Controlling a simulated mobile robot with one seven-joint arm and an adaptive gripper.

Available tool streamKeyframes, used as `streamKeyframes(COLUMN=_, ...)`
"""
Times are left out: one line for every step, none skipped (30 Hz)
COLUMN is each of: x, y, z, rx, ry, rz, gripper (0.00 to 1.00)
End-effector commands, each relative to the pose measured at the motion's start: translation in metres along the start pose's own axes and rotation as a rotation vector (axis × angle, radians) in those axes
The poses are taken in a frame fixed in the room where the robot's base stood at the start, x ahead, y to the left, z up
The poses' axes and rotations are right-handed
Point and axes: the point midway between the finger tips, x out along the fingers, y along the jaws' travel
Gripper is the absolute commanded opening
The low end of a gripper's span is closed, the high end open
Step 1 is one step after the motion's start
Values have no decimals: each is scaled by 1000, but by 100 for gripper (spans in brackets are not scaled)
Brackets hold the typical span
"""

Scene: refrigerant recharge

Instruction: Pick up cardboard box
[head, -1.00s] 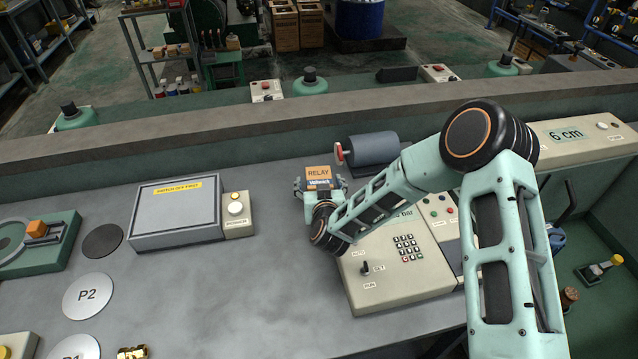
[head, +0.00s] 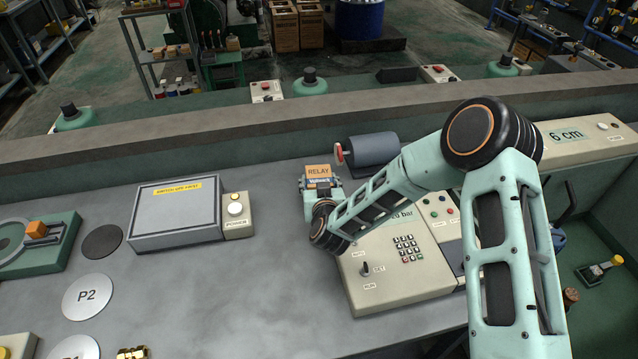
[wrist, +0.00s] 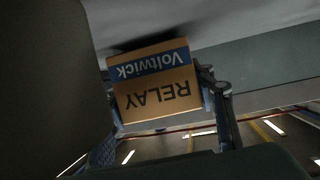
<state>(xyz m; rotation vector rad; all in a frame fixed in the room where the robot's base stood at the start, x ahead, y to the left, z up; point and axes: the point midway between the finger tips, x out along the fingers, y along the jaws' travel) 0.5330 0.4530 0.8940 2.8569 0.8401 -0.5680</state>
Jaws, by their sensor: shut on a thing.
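The cardboard box (head: 318,172) is small and orange-brown, with a blue "Voltwick" band and the word "RELAY". It is on the workbench behind the keypad console. My gripper (head: 320,186) is shut on it, with the fingers at the box's sides. In the wrist view the box (wrist: 155,82) appears upside down, with a gripper finger (wrist: 218,100) along its right side. A dark part of my own arm covers the left of that view. I cannot tell whether the box touches the bench.
A keypad console (head: 400,265) stands just in front of the box. A grey cylinder with a red knob (head: 372,149) lies close behind, to its right. A grey lidded case (head: 175,212) is to the left. The bench between case and console is clear.

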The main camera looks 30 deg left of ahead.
Motion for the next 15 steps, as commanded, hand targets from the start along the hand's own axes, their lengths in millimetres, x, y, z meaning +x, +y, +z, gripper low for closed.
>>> streamKeyframes(x=-2, y=0, z=-5, rx=-1, ry=3, rz=0, gripper=22)
streamKeyframes(x=-2, y=0, z=-8, rx=-1, ry=4, rz=0, gripper=22)
streamKeyframes(x=-4, y=0, z=-13, rx=-1, ry=5, rz=0, gripper=22)
streamKeyframes(x=-6, y=0, z=-16, rx=-1, ry=5, rz=0, gripper=22)
streamKeyframes(x=-7, y=-1, z=-20, rx=-1, ry=5, rz=-1, gripper=22)
streamKeyframes(x=-10, y=-1, z=-25, rx=-1, ry=5, rz=-1, gripper=22)
streamKeyframes(x=-11, y=0, z=-29, rx=-1, ry=5, rz=0, gripper=22)
streamKeyframes(x=-13, y=-1, z=-34, rx=-2, ry=6, rz=-1, gripper=22)
streamKeyframes(x=-16, y=-1, z=-40, rx=-2, ry=6, rz=-1, gripper=22)
streamKeyframes(x=-18, y=-1, z=-44, rx=-1, ry=5, rz=-1, gripper=22)
streamKeyframes(x=-19, y=0, z=-48, rx=-1, ry=6, rz=0, gripper=22)
streamKeyframes(x=-21, y=-1, z=-53, rx=-2, ry=5, rz=-1, gripper=22)
streamKeyframes(x=-23, y=-1, z=-57, rx=-1, ry=5, rz=-1, gripper=22)
streamKeyframes(x=-25, y=-1, z=-61, rx=-1, ry=4, rz=-1, gripper=22)
streamKeyframes(x=-27, y=-1, z=-65, rx=-1, ry=5, rz=0, gripper=22)
